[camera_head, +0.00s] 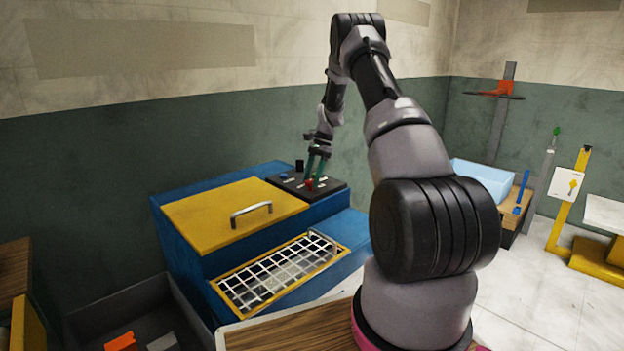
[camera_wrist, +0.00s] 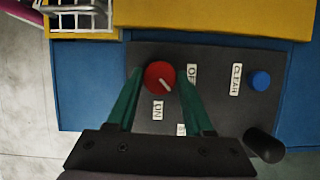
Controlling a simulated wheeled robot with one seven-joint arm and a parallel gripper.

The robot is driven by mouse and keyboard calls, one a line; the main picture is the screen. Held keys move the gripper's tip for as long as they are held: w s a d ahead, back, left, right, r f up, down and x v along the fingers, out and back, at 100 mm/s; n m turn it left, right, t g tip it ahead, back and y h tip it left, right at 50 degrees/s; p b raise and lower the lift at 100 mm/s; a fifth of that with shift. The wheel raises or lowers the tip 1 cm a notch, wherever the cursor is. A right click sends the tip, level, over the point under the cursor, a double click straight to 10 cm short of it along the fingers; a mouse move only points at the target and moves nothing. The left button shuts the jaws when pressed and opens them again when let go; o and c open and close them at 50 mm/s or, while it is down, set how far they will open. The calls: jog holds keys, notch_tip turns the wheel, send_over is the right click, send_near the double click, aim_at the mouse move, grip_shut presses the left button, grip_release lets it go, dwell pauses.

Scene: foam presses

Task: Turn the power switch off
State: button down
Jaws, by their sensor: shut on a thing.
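The power switch (camera_wrist: 160,77) is a round red knob with a pale pointer line, on a black control panel (camera_wrist: 215,62). "ON" and "OFF" labels stand beside it, and the pointer line slants toward the lower right in the wrist view, between the two labels. My gripper (camera_wrist: 156,82) has its two green fingers on either side of the knob and is shut on it. In the head view, my gripper (camera_head: 314,180) reaches down onto the panel (camera_head: 334,191), and the red knob (camera_head: 309,184) shows between the fingertips.
A blue button (camera_wrist: 260,81) marked "CLEAR" and a black knob (camera_wrist: 264,145) sit on the same panel. The blue press (camera_head: 180,245) has a yellow lid (camera_head: 215,205) with a handle (camera_head: 251,213) and a white grid guard (camera_head: 280,275) in front.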

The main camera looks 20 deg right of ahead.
jog(key=n+g+h, duration=0.1)
jog(key=n, duration=0.3)
jog(key=shift+w+n, duration=0.15)
jog(key=shift+n, duration=0.15)
jog(key=n, duration=0.2)
jog(key=n+g+h, duration=0.1)
jog(key=n, duration=0.1)
jog(key=shift+a+n+h, duration=0.1)
jog(key=shift+n+h, duration=0.2)
jog(key=shift+c, duration=1.4)
grip_release()
jog(key=shift+r, duration=0.1)
jog(key=v, duration=1)
jog(key=shift+w+r, duration=0.25)
jog(key=shift+w, duration=0.15)
jog(key=shift+r, duration=0.1)
